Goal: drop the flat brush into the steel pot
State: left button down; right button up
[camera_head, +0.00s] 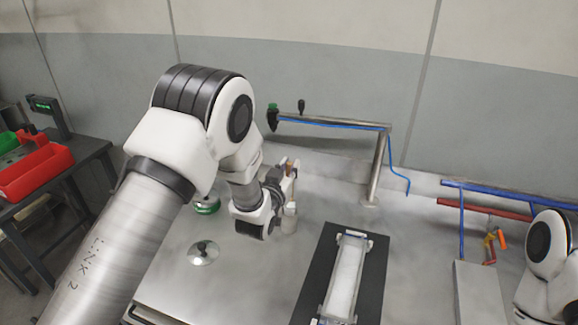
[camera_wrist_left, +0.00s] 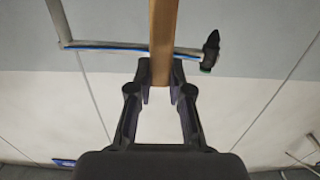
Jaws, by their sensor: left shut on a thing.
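My left gripper (camera_head: 283,184) is above the steel table, right of its own wrist. In the left wrist view the gripper (camera_wrist_left: 161,85) is shut on a flat wooden strip, the handle of the flat brush (camera_wrist_left: 163,35). Only a small brown part of the brush (camera_head: 290,171) shows in the head view; its bristles cannot be made out. A shiny round metal thing (camera_head: 203,251), which looks like the steel pot, stands on the table to the lower left of the gripper. My right gripper is out of view; only part of that arm shows at the right edge.
A green round item (camera_head: 207,204) lies behind the shiny thing. A pale bottle-like item (camera_head: 289,219) stands just below the gripper. A black mat (camera_head: 373,280) with a white-topped fixture (camera_head: 345,275) lies to the right. A pipe frame (camera_head: 377,170) rises at the back. Red bins (camera_head: 38,172) are at left.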

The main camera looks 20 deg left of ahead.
pick_arm(q)
jog(key=c, duration=1)
grip_release()
jog(key=shift+s+r, duration=0.1)
jog(key=shift+s, duration=0.05)
jog(key=s, duration=1)
jog(key=shift+a+b, duration=0.15)
jog(key=shift+b, duration=0.3)
